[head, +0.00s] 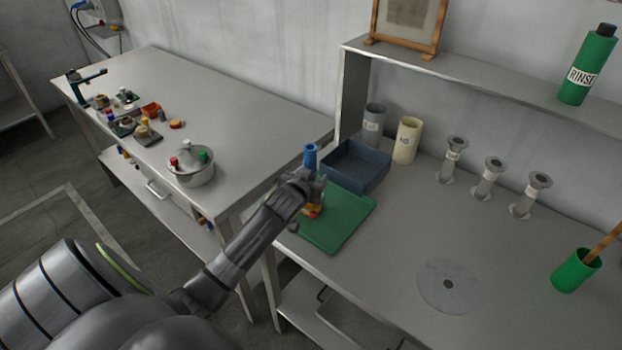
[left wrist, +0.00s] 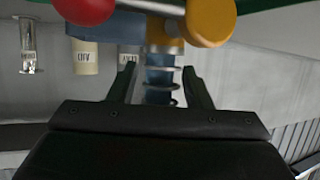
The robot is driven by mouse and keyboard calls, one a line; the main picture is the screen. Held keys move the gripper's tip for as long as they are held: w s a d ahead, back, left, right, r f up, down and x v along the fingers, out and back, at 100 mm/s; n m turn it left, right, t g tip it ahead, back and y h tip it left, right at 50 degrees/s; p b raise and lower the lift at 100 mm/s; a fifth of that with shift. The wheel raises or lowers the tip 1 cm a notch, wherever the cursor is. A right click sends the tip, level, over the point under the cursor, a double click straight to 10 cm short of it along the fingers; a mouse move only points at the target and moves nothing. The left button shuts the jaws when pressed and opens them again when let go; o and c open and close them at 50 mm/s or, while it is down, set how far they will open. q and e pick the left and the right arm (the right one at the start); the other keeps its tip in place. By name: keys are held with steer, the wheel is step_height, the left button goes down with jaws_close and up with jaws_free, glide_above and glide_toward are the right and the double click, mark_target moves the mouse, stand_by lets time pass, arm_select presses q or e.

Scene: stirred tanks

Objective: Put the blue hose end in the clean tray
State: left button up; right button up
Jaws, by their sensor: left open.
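The blue hose end (head: 310,156) stands upright at the back left of the green mat (head: 340,235), with yellow and red parts below it. My left gripper (head: 312,186) is at it, open. In the left wrist view a blue part with a metal spring coil (left wrist: 160,85) shows between the two apart fingers (left wrist: 160,72); whether they touch it I cannot tell. A red knob (left wrist: 84,8) and a yellow knob (left wrist: 208,20) are close to that camera. An empty dark blue tray (head: 368,178) lies just behind and right of the gripper. My right gripper is out of view.
Grey (head: 373,122) and cream (head: 407,140) cylinders stand behind the tray. Several metal flanged pieces (head: 488,178), a grey disc (head: 447,286) and a green cup (head: 575,271) are to the right. A shelf (head: 480,75) overhangs the back.

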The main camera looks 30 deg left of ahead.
arm_select(q)
steer(key=shift+r, duration=0.15)
steer(key=b+v, duration=0.1)
steer(key=v, duration=1.1)
steer(key=shift+s, duration=0.1)
